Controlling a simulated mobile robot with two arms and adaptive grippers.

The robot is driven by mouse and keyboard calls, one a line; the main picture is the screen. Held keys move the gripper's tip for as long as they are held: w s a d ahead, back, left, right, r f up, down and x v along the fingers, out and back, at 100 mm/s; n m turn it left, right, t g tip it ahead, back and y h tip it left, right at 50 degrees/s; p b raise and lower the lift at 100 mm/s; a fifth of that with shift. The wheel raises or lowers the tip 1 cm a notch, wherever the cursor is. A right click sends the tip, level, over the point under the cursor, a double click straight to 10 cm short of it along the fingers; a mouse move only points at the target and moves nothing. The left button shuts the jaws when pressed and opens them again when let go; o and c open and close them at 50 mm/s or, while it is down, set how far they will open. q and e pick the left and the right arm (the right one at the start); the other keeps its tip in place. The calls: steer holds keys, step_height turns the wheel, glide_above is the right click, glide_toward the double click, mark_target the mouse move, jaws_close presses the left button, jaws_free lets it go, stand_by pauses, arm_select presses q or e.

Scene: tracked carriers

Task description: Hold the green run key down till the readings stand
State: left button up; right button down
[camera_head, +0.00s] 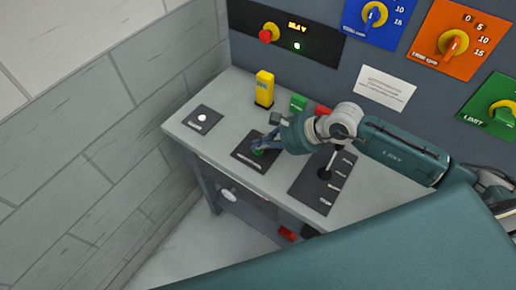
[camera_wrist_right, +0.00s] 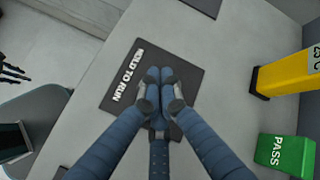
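The green run key (camera_head: 257,152) sits on a dark plate (camera_head: 243,162) on the desk; the plate, lettered "HOLD TO RUN", also shows in the right wrist view (camera_wrist_right: 121,88). My right gripper (camera_head: 258,146) points down over the key, its fingertips together; they also show in the right wrist view (camera_wrist_right: 155,82). The fingers hide the key there, and I cannot tell whether it is pressed. The readout (camera_head: 297,27) on the back panel is lit but too small to read.
A yellow block (camera_head: 264,88) and a green "PASS" block (camera_head: 298,103) stand behind the plate. A lever (camera_head: 331,160) on a slotted plate is right of it, under my right arm. A white button plate (camera_head: 202,119) is left. Dials (camera_head: 453,43) line the back panel.

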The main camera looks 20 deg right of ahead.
mark_target(260, 151)
steer(key=shift+s+f+b, duration=0.1)
steer(key=shift+f+b, duration=0.25)
steer(key=shift+f, duration=0.05)
stand_by(3.0)
steer(key=shift+r, duration=0.15)
stand_by(0.6)
steer(key=shift+r+p, duration=0.4)
steer(key=shift+r, duration=0.45)
steer(key=shift+r+p, duration=1.3)
steer(key=shift+r, duration=1.25)
steer(key=shift+f, duration=0.1)
